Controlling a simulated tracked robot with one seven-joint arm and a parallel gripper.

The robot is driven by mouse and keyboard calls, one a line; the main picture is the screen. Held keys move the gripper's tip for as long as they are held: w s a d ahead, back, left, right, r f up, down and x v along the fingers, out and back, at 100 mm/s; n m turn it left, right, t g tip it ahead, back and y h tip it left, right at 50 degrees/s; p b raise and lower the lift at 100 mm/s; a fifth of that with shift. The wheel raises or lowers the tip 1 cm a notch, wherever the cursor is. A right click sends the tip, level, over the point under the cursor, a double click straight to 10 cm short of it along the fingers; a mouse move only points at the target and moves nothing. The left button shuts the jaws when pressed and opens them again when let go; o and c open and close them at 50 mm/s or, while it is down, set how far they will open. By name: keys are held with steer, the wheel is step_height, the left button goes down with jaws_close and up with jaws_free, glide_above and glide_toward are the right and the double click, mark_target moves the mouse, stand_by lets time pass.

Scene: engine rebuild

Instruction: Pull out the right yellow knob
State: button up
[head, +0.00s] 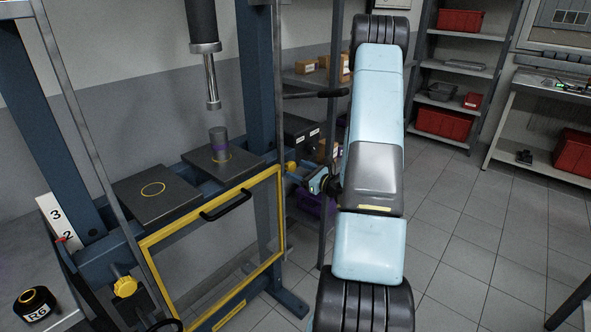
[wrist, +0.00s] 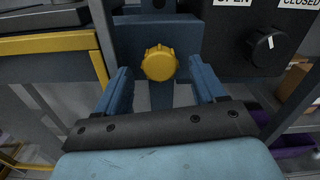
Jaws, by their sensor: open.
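The right yellow knob (head: 291,167) sits on the blue press frame, just right of the yellow-framed guard. In the wrist view the same ribbed round knob (wrist: 160,62) is large and lies between and beyond the two fingers. My gripper (wrist: 161,83) is open, with one blue finger on each side of the knob and a gap to each. In the head view my gripper (head: 313,182) is just right of the knob. I cannot tell how deep the knob lies between the fingertips. The left yellow knob (head: 125,286) is at the lower left of the press.
A black rotary knob (wrist: 264,45) with OPEN and CLOSED labels is right of the fingers. The yellow-framed guard (head: 156,238) with its black handle (head: 226,204) stands left of my gripper. Two dark plates and a hanging press ram (head: 211,80) are behind it. Floor at right is clear.

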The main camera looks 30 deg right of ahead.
steer(key=shift+x, duration=1.35)
jaws_close()
